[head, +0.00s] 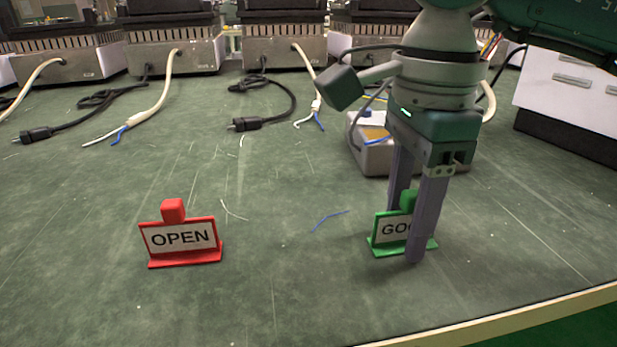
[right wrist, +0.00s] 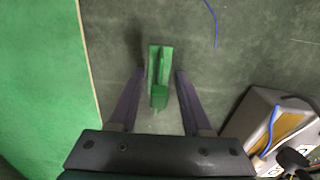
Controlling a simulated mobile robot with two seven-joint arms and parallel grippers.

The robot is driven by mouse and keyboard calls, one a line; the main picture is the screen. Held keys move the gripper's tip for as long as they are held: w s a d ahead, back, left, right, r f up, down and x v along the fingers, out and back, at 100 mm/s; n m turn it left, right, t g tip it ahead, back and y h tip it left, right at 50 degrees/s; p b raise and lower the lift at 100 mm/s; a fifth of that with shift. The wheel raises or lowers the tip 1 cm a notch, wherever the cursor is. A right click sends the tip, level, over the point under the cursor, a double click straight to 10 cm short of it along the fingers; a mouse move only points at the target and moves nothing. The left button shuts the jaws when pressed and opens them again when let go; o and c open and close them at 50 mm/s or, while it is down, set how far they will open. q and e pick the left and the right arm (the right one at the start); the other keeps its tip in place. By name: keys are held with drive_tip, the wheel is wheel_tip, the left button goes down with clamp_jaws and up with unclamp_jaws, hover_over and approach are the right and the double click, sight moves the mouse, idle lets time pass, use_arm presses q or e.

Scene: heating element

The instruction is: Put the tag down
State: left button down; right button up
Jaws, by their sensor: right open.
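A green tag (head: 393,229) with a white face, whose visible letters read "GO", stands upright on the green table at the right. My right gripper (head: 408,235) is open around it, one finger in front and partly hiding its face. In the right wrist view the green tag (right wrist: 159,72) stands between the two spread fingers of the right gripper (right wrist: 160,75), with a gap on both sides. A red tag (head: 181,239) reading "OPEN" stands upright on the table at the left. My left gripper is not in view.
A grey box (head: 372,158) with wires stands behind the right gripper; it also shows in the right wrist view (right wrist: 250,115). Several heaters with cables and black plugs (head: 245,124) line the back. Blue wire scraps lie mid-table. The table's front edge (head: 520,313) is near the tag.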

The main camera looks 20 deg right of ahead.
sight(413, 192)
drive_tip(key=shift+r, duration=0.1)
drive_tip(key=shift+r+p, duration=0.35)
drive_tip(key=shift+r, duration=0.05)
wheel_tip(413, 192, up, 11)
drive_tip(key=p, duration=0.4)
drive_tip(key=shift+r, duration=0.2)
